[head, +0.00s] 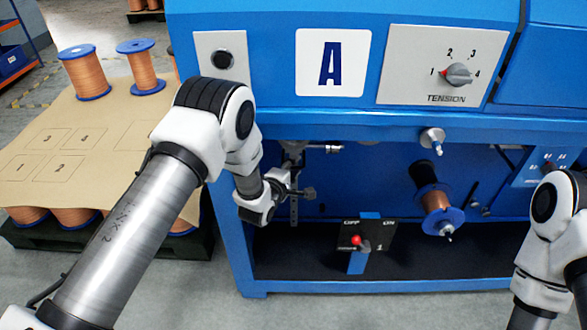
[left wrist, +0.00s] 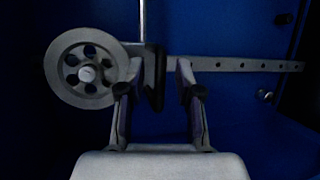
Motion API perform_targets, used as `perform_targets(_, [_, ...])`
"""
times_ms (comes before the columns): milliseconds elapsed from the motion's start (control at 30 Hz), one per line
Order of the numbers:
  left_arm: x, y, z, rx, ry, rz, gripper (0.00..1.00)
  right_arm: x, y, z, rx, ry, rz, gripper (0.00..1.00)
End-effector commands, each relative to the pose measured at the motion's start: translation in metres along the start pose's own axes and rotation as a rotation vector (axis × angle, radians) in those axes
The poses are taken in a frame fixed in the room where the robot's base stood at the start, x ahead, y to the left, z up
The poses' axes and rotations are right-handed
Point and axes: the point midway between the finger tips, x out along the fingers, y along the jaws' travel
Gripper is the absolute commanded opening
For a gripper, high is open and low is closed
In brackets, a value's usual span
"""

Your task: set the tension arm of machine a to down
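Machine A (head: 333,62) is the blue machine in front of me, marked with a large A. In the left wrist view, its tension arm shows as a grey bar with holes (left wrist: 250,65) and a spoked pulley wheel (left wrist: 86,74). A lower part of the bar shows in the head view (head: 294,212). My left gripper (head: 290,186) is under the machine's ledge at this arm. In the left wrist view, my left gripper (left wrist: 157,80) has its fingers apart, with a dark block (left wrist: 156,80) between them. Whether they touch it is unclear. My right gripper is out of view.
A tension dial (head: 458,74) and a red-knobbed OFF/ON switch (head: 357,241) are on the machine. A copper spool (head: 436,200) hangs right of my left gripper. Copper spools (head: 84,74) stand on a board at left.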

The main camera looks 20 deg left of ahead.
Motion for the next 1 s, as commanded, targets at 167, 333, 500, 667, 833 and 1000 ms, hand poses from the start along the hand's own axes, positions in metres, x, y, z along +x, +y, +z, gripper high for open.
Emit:
perform_targets(167, [-0.001,0.0,0.0,0.0,0.0,-0.001,0.1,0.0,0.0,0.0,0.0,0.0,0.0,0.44])
perform_targets(333, [-0.001,0.0,0.0,0.0,0.0,0.0,0.0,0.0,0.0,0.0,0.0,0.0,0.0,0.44])
perform_targets(500, [0.0,-0.003,-0.001,0.0,0.001,-0.001,0.0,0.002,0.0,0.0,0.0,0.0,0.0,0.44])
perform_targets(667, [0.003,-0.021,-0.002,0.0,0.001,-0.004,0.0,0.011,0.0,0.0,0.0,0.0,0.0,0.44])
perform_targets(833, [0.01,-0.058,-0.005,0.0,0.001,-0.004,0.0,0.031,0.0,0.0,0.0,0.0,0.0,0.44])
perform_targets(1000, [0.02,-0.104,-0.01,0.0,0.001,-0.002,0.0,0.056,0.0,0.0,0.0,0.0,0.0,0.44])
